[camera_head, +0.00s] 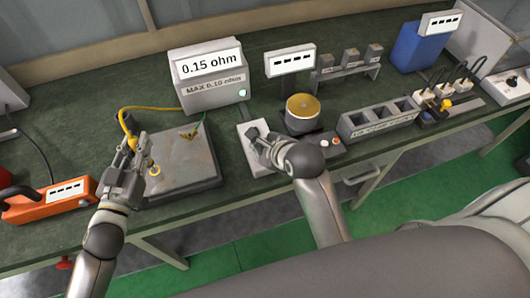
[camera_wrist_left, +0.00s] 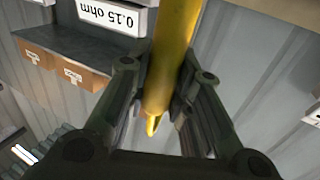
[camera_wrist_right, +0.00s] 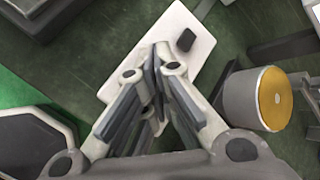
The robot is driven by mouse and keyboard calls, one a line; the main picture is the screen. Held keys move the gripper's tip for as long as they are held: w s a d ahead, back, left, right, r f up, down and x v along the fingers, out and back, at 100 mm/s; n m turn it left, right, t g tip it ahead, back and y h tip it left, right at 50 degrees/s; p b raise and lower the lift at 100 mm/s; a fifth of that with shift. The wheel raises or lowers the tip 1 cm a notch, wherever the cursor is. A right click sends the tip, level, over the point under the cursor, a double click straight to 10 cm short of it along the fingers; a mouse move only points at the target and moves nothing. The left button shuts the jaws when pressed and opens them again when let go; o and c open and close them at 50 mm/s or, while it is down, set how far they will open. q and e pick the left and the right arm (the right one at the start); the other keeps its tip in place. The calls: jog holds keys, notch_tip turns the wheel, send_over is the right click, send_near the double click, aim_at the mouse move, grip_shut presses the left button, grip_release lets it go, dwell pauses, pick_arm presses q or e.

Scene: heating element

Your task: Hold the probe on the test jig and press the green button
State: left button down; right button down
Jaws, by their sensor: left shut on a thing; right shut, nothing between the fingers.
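The yellow probe (camera_head: 128,122) is gripped in my left gripper (camera_head: 134,150), over the left part of the grey test jig (camera_head: 190,165). The probe shaft also fills the middle of the left wrist view (camera_wrist_left: 172,60). I cannot tell whether its tip touches the jig. A yellow cable runs from it to the meter (camera_head: 208,70), which reads 0.15 ohm above "MAX 0.10 ohm". My right gripper (camera_head: 257,140) is shut and empty over a white panel (camera_head: 248,162). In the right wrist view the panel (camera_wrist_right: 190,60) bears a dark block (camera_wrist_right: 185,40). I see no clearly green button.
A gold-topped cylinder (camera_head: 302,108) stands right of my right gripper. A grey slotted block (camera_head: 378,122) and a blue box (camera_head: 418,45) are further right. An orange case (camera_head: 50,203) sits at the bench's left. Bare bench shows between jig and panel.

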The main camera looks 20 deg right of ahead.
pick_arm(q)
jog(key=shift+f, duration=0.35)
pick_arm(e)
jog(key=shift+r, duration=0.15)
jog(key=shift+r, duration=2.45)
